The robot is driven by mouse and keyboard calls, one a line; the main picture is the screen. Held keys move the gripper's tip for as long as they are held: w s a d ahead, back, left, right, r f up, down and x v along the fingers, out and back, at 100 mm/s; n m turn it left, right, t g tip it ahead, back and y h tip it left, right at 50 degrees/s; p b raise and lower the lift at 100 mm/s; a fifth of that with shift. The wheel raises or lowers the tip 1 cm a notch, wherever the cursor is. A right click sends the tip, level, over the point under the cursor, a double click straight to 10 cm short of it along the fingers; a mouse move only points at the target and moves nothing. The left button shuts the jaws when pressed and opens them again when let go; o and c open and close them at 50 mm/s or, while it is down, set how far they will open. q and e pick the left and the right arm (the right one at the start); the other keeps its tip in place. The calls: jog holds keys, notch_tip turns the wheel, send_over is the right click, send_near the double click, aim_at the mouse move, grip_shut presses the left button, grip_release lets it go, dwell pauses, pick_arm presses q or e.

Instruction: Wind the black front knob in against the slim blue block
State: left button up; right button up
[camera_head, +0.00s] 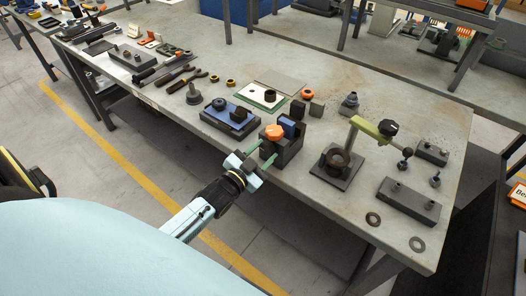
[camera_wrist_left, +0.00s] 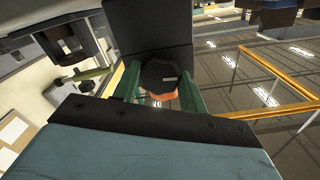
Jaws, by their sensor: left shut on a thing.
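A dark fixture (camera_head: 291,150) stands at the table's front edge with an orange knob (camera_head: 273,131) on it. A slim blue block (camera_head: 289,127) stands upright in the fixture, behind the orange knob. My left gripper (camera_head: 267,153) reaches in from the front, its two green fingers against the fixture's front. In the left wrist view, the fingers are shut on the black front knob (camera_wrist_left: 160,74), one on each side. The orange knob (camera_wrist_left: 162,96) shows just below it there. The gap between the black knob's screw and the blue block is hidden. My right gripper is not in view.
Left of the fixture is a blue-topped dark block (camera_head: 229,117). Behind it is a green-edged white plate (camera_head: 262,96). To the right is a press with a green arm (camera_head: 365,127) over a dark base (camera_head: 336,168). Washers (camera_head: 373,219) lie near the front right edge.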

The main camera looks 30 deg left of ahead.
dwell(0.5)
pick_arm(q)
jog(key=o, duration=1)
jog(key=shift+s, duration=0.1)
jog(key=s, duration=0.9)
jog(key=s+a, duration=0.1)
jog(key=s, duration=0.3)
jog(key=shift+s, duration=0.15)
